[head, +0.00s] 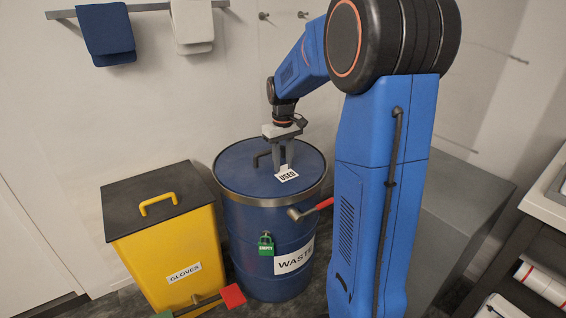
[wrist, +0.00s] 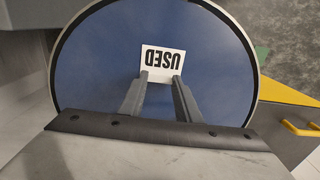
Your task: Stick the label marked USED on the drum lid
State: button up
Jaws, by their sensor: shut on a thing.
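The drum (head: 270,235) is blue, marked WASTE, and stands upright with its blue lid (head: 236,172) on. My gripper (head: 283,168) points down over the lid and is shut on the label's edge. In the wrist view the label (wrist: 162,59) shows upside down between the fingertips of my gripper (wrist: 158,80), with the lid (wrist: 95,70) behind it. I cannot tell whether the label touches the lid.
A yellow bin marked GLOVES (head: 170,255) with a dark lid stands left of the drum. A grey box (head: 455,210) stands to the right.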

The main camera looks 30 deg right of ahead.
jog(key=shift+f, duration=0.1)
jog(key=o, duration=1.1)
notch_tip(320, 180, up, 17)
jog(key=shift+r, duration=0.2)
